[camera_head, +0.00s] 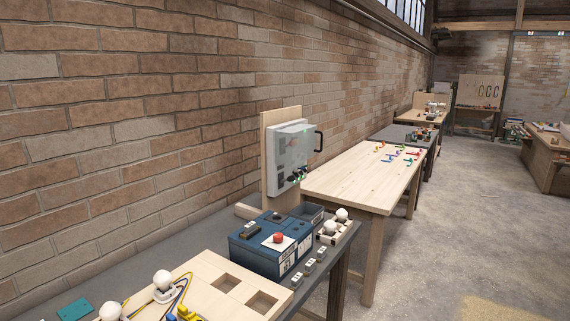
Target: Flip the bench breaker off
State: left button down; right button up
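A grey-white electrical box (292,148) stands upright on a wooden backboard (267,165) at the back of the dark bench (190,258). It has a black handle (318,140) on its right side and small dark parts low on its front. Its front is seen at a slant, and I cannot make out a breaker lever or its position. A blue box (262,250) with a red knob (278,238) on top sits in front of it. Neither of my grippers is in view.
A wooden board (215,262) with bulbs, wires and two square recesses lies in the foreground. Small grey switches (308,266) line the bench's right edge. A brick wall runs along the left. The concrete floor (460,225) at right is open.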

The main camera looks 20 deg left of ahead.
aim_at(291, 178)
jog(key=i+l+u, duration=0.1)
jog(key=i, duration=0.4)
jog(key=i+l+u, duration=0.15)
jog(key=i+l, duration=0.2)
jog(key=i, duration=0.15)
jog(key=i+l+u, duration=0.1)
jog(key=i+l, duration=0.15)
jog(key=i, duration=0.25)
